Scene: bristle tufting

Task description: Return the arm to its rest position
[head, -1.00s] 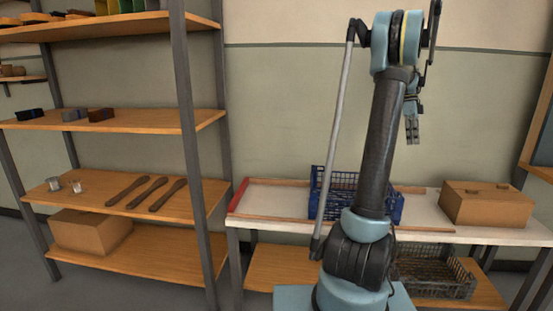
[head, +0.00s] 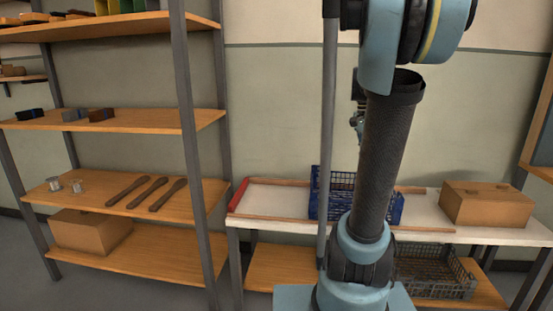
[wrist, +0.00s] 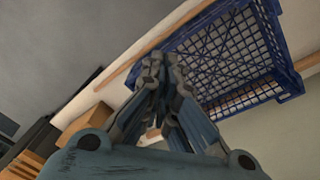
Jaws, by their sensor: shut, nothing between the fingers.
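My arm rises in the middle of the head view, with its upper part cut off by the top edge. My gripper (wrist: 164,66) shows in the wrist view with its fingers together and nothing between them. In the head view, only a small part of the gripper end (head: 357,122) shows left of the dark upper link; the rest is hidden behind the arm. A blue crate (wrist: 235,55) lies beyond the fingers in the wrist view. In the head view the blue crate (head: 392,207) stands on the workbench, partly behind my arm, with the gripper end well above it.
The white workbench (head: 275,200) also carries a cardboard box (head: 487,205) at right. A dark crate (head: 435,275) sits on the shelf below. At left, a shelf rack (head: 183,150) holds brushes' wooden handles (head: 147,190), small blocks and cups. The wall behind is bare.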

